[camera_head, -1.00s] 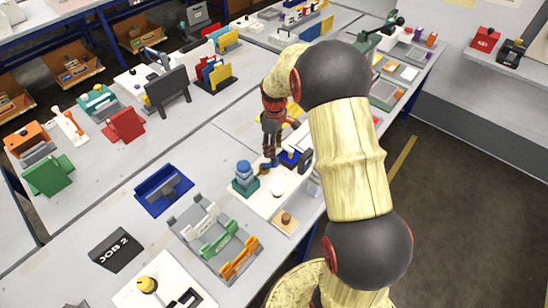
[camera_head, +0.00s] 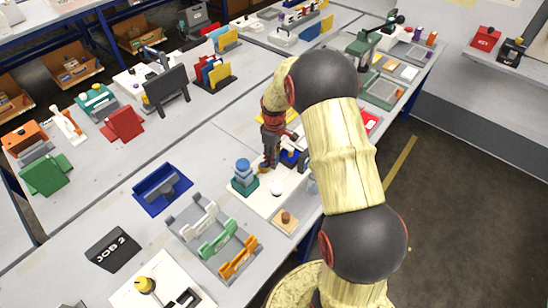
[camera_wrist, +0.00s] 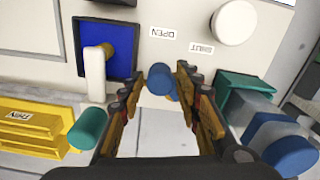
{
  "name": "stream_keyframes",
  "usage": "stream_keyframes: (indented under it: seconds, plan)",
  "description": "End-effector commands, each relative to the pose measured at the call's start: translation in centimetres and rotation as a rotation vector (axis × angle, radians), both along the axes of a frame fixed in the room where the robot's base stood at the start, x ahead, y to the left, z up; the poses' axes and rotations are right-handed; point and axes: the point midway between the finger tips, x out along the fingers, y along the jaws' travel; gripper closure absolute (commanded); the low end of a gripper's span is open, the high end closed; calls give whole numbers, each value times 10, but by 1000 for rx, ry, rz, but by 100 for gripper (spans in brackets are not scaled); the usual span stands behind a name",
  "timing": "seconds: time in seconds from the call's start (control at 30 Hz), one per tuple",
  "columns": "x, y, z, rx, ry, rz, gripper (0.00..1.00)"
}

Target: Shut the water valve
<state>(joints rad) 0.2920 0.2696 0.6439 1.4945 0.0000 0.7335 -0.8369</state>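Which part is the water valve, I cannot tell for certain. My gripper (camera_wrist: 160,84) is open, its fingers on either side of a small blue knob (camera_wrist: 160,80), with slim gaps showing. In the head view my gripper (camera_head: 270,163) points down over the panel, and the blue plate (camera_head: 290,157) is partly hidden behind it and my arm.
A teal base with stacked blue pieces (camera_wrist: 283,150) stands close right of my fingers. A teal knob (camera_wrist: 88,128) is close left, near a yellow block (camera_wrist: 35,122). A white round knob (camera_wrist: 233,22) is at the top. A grey rack (camera_head: 205,245) stands nearby.

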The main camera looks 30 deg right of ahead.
Motion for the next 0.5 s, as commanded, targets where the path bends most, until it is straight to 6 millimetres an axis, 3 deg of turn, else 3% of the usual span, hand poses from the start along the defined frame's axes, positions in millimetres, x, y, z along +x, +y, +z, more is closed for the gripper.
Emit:
stream_keyframes:
  seconds: [0.5]
  plan:
    - [0,0,0,0,0,0,98]
